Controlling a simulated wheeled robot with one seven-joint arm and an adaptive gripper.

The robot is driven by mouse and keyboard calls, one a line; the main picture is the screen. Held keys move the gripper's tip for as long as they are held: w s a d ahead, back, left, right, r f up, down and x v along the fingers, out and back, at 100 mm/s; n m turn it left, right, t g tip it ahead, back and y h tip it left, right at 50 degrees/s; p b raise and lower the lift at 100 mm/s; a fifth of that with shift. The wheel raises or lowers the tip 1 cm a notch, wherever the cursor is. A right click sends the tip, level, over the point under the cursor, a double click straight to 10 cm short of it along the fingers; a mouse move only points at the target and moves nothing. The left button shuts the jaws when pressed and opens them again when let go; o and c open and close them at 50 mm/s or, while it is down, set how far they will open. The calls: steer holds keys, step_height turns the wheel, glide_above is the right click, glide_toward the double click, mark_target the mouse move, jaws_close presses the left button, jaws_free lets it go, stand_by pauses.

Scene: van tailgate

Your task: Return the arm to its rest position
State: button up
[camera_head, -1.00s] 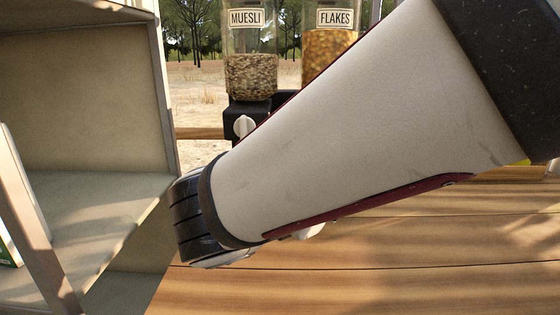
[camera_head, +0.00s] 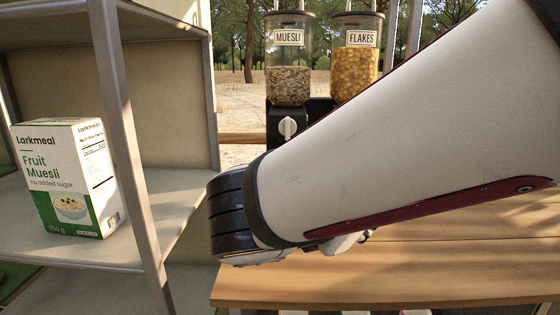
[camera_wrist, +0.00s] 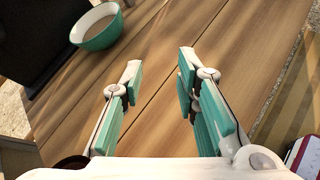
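My gripper (camera_wrist: 160,62) is open and empty in the wrist view, with its two teal-padded fingers spread apart above the wooden table (camera_wrist: 165,95). No object lies between the fingers. My white arm (camera_head: 400,130) crosses the head view from the upper right to the middle, in front of the table (camera_head: 400,285). My fingers cannot be made out in the head view. A green bowl (camera_wrist: 101,40) with light brown contents stands on the table at the upper left of the wrist view, apart from the fingers.
The MUESLI dispenser (camera_head: 289,60) and FLAKES dispenser (camera_head: 357,60) stand behind my arm. A shelf unit (camera_head: 130,130) at the left holds a Fruit Muesli box (camera_head: 68,180). A partly cut-off red-and-white thing (camera_wrist: 304,158) is at the lower right of the wrist view.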

steer(key=s+d+f+m+g+y, duration=0.1)
steer(key=s+d+f+m+g, duration=0.1)
steer(key=s+d+m+g, duration=0.35)
steer(key=s+d+f+m+g+y, duration=0.1)
steer(key=s+d+f+m+g, duration=0.2)
steer(key=s+d+m, duration=0.6)
steer(key=s+a+f+m+y, duration=0.3)
steer(key=s+a+m+y, duration=0.5)
steer(key=s, duration=0.3)
step_height(320, 180, up, 29)
steer(key=t+h+p, duration=0.1)
steer(key=t+p, duration=0.2)
steer(key=p, duration=2.4)
steer(key=shift+d+m, duration=0.35)
steer(key=shift+d, duration=0.05)
